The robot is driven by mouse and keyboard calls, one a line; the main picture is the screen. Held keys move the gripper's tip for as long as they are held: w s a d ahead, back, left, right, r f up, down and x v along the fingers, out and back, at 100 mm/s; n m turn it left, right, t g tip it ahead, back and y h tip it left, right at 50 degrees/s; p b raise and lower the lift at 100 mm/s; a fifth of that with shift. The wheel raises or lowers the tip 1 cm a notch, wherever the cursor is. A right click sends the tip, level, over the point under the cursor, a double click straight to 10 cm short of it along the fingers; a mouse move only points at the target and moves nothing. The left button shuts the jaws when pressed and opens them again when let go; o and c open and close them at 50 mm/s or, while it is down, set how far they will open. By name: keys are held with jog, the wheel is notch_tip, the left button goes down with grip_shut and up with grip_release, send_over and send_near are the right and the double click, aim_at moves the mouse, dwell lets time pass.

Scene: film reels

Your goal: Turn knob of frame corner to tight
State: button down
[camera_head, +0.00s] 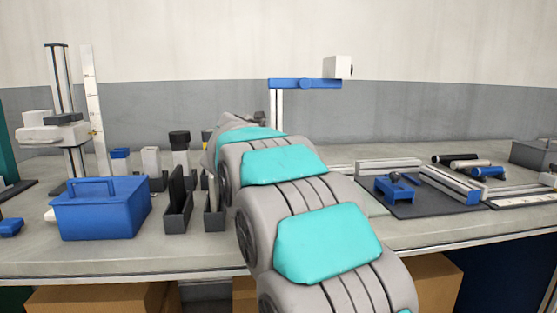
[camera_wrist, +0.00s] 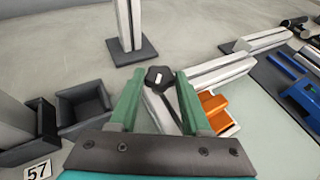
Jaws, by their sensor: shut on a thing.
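In the wrist view, a black lobed knob (camera_wrist: 158,78) sits between the tips of my gripper's green fingers (camera_wrist: 155,84). My gripper is shut on the knob. A light metal bar (camera_wrist: 163,110) runs beneath the knob, between the fingers, and another light bar (camera_wrist: 215,70) leads off to the right; the joint at the frame corner is partly hidden by the fingers and knob. In the head view, my arm covers the gripper and the knob.
An orange block (camera_wrist: 215,112) lies just right of the fingers. Dark open bins (camera_wrist: 85,108) stand to the left. A post on a dark base (camera_wrist: 130,50) stands behind. In the head view, a blue toolbox (camera_head: 100,210) stands left and a dark mat (camera_head: 425,205) with a blue part lies right.

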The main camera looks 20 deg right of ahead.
jog(key=m+g, duration=0.1)
jog(key=m+g+h, duration=0.2)
jog(key=shift+w+a, duration=0.25)
jog(key=shift+w, duration=0.1)
jog(key=shift+w+m+g+h, duration=0.15)
jog(key=shift+m+g+h, duration=0.45)
jog(key=shift+m+g, duration=0.4)
jog(key=shift+a+m+g, duration=0.1)
jog(key=shift+m+g, duration=0.3)
jog(key=shift+c, duration=1.8)
grip_release()
jog(key=v, duration=0.7)
jog(key=shift+a, duration=0.35)
jog(key=shift+r, duration=0.1)
